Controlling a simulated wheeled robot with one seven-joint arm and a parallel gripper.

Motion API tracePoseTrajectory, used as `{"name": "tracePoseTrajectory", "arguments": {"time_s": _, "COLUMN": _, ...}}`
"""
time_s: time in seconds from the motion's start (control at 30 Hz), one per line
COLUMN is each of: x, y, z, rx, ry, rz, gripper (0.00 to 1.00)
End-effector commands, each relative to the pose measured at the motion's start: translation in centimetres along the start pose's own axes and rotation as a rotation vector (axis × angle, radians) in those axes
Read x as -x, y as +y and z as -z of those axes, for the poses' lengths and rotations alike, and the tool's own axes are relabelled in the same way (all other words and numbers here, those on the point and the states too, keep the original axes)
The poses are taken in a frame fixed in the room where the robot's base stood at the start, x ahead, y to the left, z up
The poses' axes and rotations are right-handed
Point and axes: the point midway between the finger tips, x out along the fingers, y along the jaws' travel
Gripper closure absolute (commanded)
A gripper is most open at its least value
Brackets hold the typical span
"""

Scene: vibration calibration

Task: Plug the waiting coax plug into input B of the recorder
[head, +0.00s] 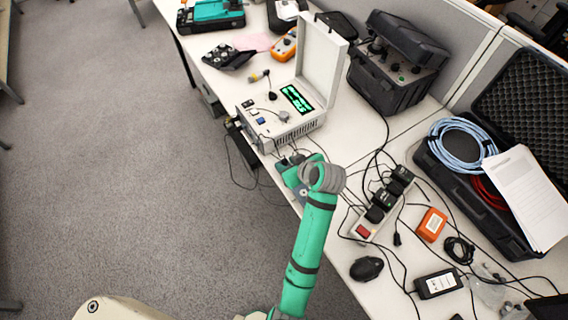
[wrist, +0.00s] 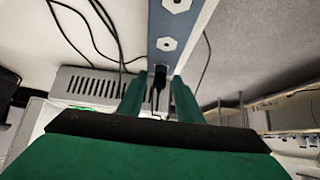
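The recorder (head: 280,125) is a pale box with a raised lid and a lit green display; its vented side (wrist: 95,84) shows in the wrist view. My gripper (head: 291,162) is low at the table's edge, beside the recorder's near side. In the wrist view my gripper (wrist: 158,85) has its two green fingers apart. A small dark plug-like piece (wrist: 159,76) with a thin lead shows between them, with gaps visible on both sides. It is at the end of a blue-grey strip (wrist: 165,30) with hexagonal fittings. I cannot make out input B.
A power strip (head: 376,208) with black adapters and loose cables lies right of my arm. An orange box (head: 431,224) and a black mouse (head: 366,269) are nearby. A dark case (head: 395,65) stands behind the recorder. Thin leads hang by the table edge.

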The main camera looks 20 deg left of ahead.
Motion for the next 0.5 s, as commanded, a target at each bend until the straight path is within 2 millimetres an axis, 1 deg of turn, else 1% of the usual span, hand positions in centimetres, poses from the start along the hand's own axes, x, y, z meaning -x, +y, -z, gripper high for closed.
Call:
{"name": "tracePoseTrajectory", "arguments": {"time_s": 0.03, "x": 0.00, "y": -0.01, "z": 0.00, "rx": 0.000, "ry": 0.000, "rz": 0.000, "gripper": 0.73}}
{"name": "tracePoseTrajectory", "arguments": {"time_s": 0.13, "x": 0.00, "y": -0.01, "z": 0.00, "rx": 0.000, "ry": 0.000, "rz": 0.000, "gripper": 0.97}}
{"name": "tracePoseTrajectory", "arguments": {"time_s": 0.17, "x": 0.01, "y": -0.01, "z": 0.00, "rx": 0.000, "ry": 0.000, "rz": 0.000, "gripper": 1.00}}
{"name": "tracePoseTrajectory", "arguments": {"time_s": 0.5, "x": 0.16, "y": 0.02, "z": 0.14, "rx": 0.000, "ry": 0.000, "rz": 0.000, "gripper": 1.00}}
